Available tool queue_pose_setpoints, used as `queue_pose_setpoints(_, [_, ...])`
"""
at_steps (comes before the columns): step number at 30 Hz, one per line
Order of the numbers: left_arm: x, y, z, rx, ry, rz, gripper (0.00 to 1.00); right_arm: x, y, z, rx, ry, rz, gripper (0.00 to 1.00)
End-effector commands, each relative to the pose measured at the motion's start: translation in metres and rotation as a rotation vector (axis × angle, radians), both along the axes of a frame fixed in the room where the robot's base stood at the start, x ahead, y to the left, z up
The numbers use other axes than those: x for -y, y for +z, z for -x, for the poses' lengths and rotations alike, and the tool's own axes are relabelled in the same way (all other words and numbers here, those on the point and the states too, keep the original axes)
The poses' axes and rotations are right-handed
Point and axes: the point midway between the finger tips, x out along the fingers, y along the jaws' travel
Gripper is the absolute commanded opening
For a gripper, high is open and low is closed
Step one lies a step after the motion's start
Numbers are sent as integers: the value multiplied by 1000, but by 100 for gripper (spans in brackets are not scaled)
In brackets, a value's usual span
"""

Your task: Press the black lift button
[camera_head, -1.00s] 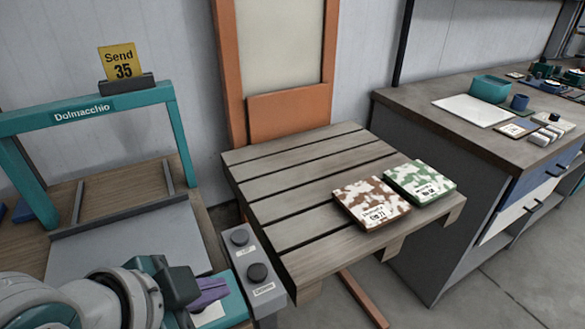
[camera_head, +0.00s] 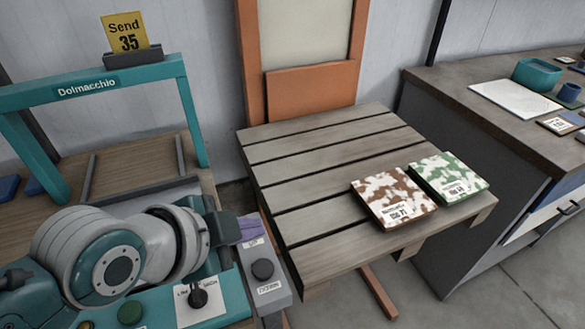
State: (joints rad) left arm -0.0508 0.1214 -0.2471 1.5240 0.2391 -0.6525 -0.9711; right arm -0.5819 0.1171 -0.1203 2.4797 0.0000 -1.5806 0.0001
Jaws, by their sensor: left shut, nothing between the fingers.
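A grey control box (camera_head: 279,287) stands beside the slatted wooden platform. Its lower dark round button (camera_head: 262,269) shows, with a small label under it. The upper round button, seen earlier on this box, is hidden behind my left gripper; its label shows only in part. My left gripper (camera_head: 250,226) has purple fingers, is shut and empty, and is over the upper end of the box. I cannot tell whether its fingertips touch the upper button. My right gripper is not in view.
The slatted platform (camera_head: 300,197) carries a brown-patterned package (camera_head: 392,197) and a green-patterned package (camera_head: 450,178). A teal frame (camera_head: 100,82) with a yellow sign (camera_head: 125,34) stands at left. A teal panel with a black knob (camera_head: 198,298) is below my arm. A workbench (camera_head: 470,105) stands at right.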

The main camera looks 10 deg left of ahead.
Motion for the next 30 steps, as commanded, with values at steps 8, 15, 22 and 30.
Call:
queue_pose_setpoints(8, [0, -38, 0, 0, 1, 1, 0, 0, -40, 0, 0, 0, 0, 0])
queue_pose_setpoints(15, [0, -70, 0, -1, -1, -1, 0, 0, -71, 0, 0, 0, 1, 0])
queue_pose_setpoints(22, [0, -82, 0, 0, 1, 1, 0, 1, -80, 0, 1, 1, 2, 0])
queue_pose_setpoints(30, [0, -81, 0, 0, 1, 1, 0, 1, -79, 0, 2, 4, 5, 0])
